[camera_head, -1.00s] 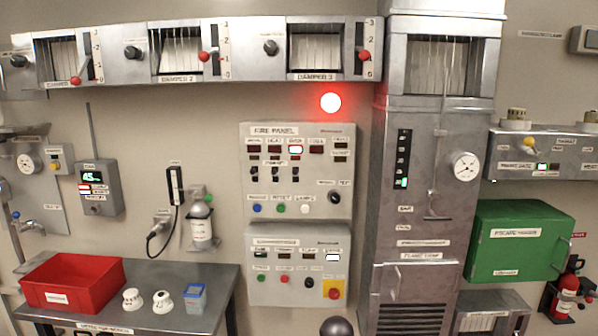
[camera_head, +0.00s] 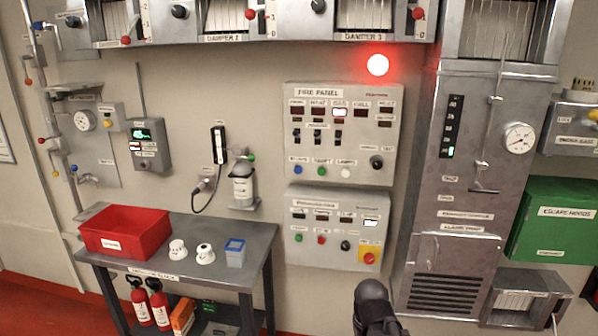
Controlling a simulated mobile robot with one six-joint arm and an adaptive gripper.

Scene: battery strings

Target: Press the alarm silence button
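The fire panel (camera_head: 376,140) is a grey box on the wall, right of centre, with small indicator windows, one lit red-white. Its lower row has a blue button (camera_head: 297,170), a green button (camera_head: 321,171), a white button (camera_head: 346,172) and a black knob (camera_head: 376,162). Their small labels are too blurred to read surely, so I cannot tell which one is alarm silence. A red lamp (camera_head: 378,65) glows above the panel. My gripper (camera_head: 373,297) is a dark shape at the bottom, below the panels and apart from them; its fingers cannot be made out.
A second panel (camera_head: 338,262) with small buttons and a red button on yellow (camera_head: 369,257) hangs below. A steel table (camera_head: 140,268) with a red bin (camera_head: 124,232) stands left. A grey cabinet (camera_head: 470,185) and green box (camera_head: 553,225) are right.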

